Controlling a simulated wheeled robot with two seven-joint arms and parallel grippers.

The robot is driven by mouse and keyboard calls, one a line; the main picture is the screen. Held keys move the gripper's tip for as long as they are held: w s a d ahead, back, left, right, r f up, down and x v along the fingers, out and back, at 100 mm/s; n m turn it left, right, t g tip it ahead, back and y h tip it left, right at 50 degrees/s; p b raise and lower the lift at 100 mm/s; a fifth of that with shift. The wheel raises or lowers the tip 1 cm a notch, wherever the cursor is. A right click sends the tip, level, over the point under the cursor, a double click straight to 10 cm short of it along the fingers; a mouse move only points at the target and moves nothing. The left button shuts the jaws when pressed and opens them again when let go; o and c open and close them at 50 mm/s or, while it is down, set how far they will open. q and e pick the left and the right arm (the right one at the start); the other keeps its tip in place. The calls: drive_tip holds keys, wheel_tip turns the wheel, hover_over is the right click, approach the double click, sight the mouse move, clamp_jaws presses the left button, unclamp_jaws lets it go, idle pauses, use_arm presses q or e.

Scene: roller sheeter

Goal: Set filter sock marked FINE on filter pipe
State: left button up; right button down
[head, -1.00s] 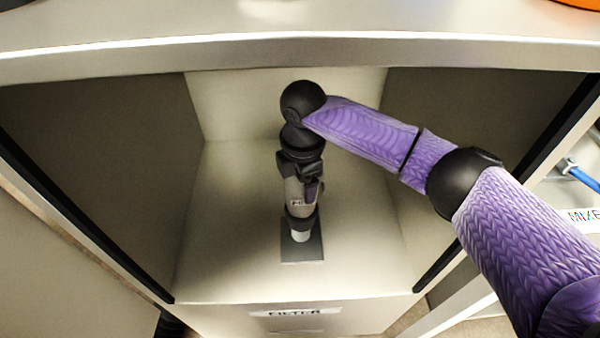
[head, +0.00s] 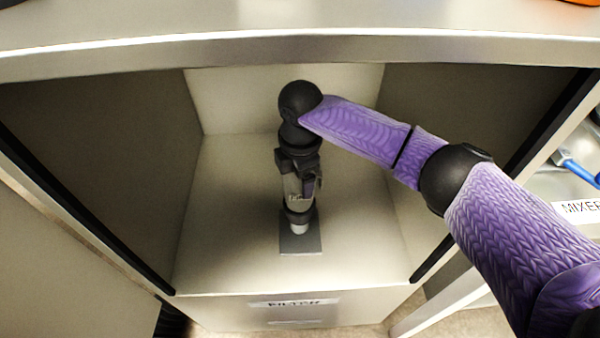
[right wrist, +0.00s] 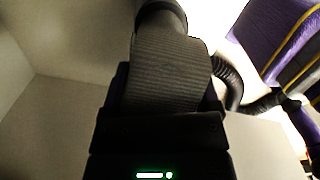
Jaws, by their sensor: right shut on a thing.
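In the head view, my right gripper (head: 301,184) points down inside an open cabinet and is shut on a pale grey-beige filter sock (head: 292,188). The sock carries a small mark that is too small to read, and a dark band circles its lower end. The pale lower part of the filter pipe (head: 299,229) shows directly below the sock and stands on a grey base plate (head: 301,244). I cannot tell whether the sock is around the pipe or just above it. In the right wrist view, a dark ribbed shape fills the middle, and no pipe can be made out.
The cabinet's pale floor (head: 225,250) is bare around the plate, with walls close on both sides. A steel top edge (head: 300,48) crosses above the opening. The front ledge has a FILTER label (head: 293,303). At the right is a MIXER label (head: 580,208) beside a blue-handled thing (head: 578,172).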

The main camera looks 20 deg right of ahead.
use_arm(q)
drive_tip(key=shift+r, duration=0.15)
use_arm(e)
drive_tip(key=shift+f+p, duration=0.1)
drive_tip(key=shift+p, duration=0.2)
use_arm(q)
drive_tip(key=shift+r, duration=0.1)
drive_tip(key=shift+w, duration=0.2)
use_arm(e)
drive_tip(key=shift+f, duration=0.75)
use_arm(q)
drive_tip(key=shift+w+f, duration=0.2)
drive_tip(key=shift+s, duration=0.2)
